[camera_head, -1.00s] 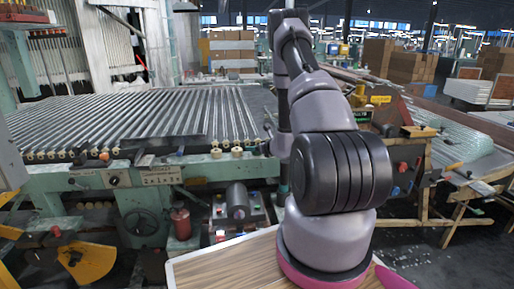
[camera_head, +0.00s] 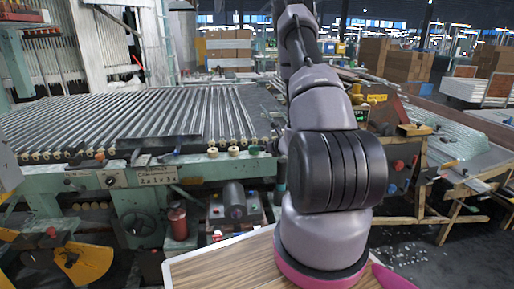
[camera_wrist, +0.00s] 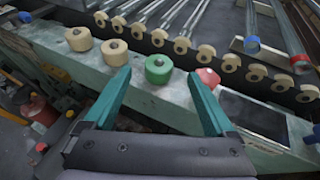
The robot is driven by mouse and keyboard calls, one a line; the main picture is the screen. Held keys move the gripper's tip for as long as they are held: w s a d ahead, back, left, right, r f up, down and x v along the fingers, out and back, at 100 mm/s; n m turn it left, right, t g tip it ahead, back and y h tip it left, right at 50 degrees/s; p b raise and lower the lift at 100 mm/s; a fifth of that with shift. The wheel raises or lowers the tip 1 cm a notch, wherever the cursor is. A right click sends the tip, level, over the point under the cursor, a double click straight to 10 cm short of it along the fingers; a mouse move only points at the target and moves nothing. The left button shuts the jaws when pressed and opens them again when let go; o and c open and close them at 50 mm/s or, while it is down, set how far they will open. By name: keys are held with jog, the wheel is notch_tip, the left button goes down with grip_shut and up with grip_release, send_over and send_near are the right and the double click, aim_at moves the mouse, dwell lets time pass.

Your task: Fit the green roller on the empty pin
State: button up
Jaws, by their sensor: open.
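The green roller (camera_wrist: 158,68) stands on the green ledge (camera_wrist: 60,62) of the machine in the wrist view, its centre hole facing up. My gripper (camera_wrist: 158,76) is open, with one teal finger on each side of the green roller in the picture. I cannot tell whether the fingers touch it or how far above the ledge they are. A row of cream rollers (camera_wrist: 181,45) sits on pins along the dark rail behind the ledge. I cannot make out the empty pin. In the head view my arm hides much of the workplace.
Cream rollers (camera_wrist: 115,52) stand left of the green one, and a red roller (camera_wrist: 207,78) stands close to the right finger. Metal tubes (camera_head: 130,115) cover the machine bed beyond. A dark panel (camera_wrist: 252,115) lies on the ledge at right.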

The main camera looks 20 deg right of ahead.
jog(key=shift+v, duration=1.65)
jog(key=shift+a+r, duration=0.1)
jog(key=shift+a, duration=0.1)
jog(key=a+r+n+y, duration=0.6)
jog(key=a+r, duration=0.5)
jog(key=r, duration=0.1)
jog(key=s+a+r+n+g+y, duration=0.4)
jog(key=s+a+r+n+g, duration=0.3)
jog(key=s+a+r+n, duration=0.4)
jog(key=s+d+r+n+h, duration=0.3)
jog(key=s+r+n+h, duration=0.6)
jog(key=s, duration=0.7)
notch_tip(320, 180, up, 3)
jog(key=n, duration=0.4)
jog(key=shift+f+n+t, duration=0.2)
jog(key=shift+n+t, duration=0.1)
jog(key=shift+t, duration=0.1)
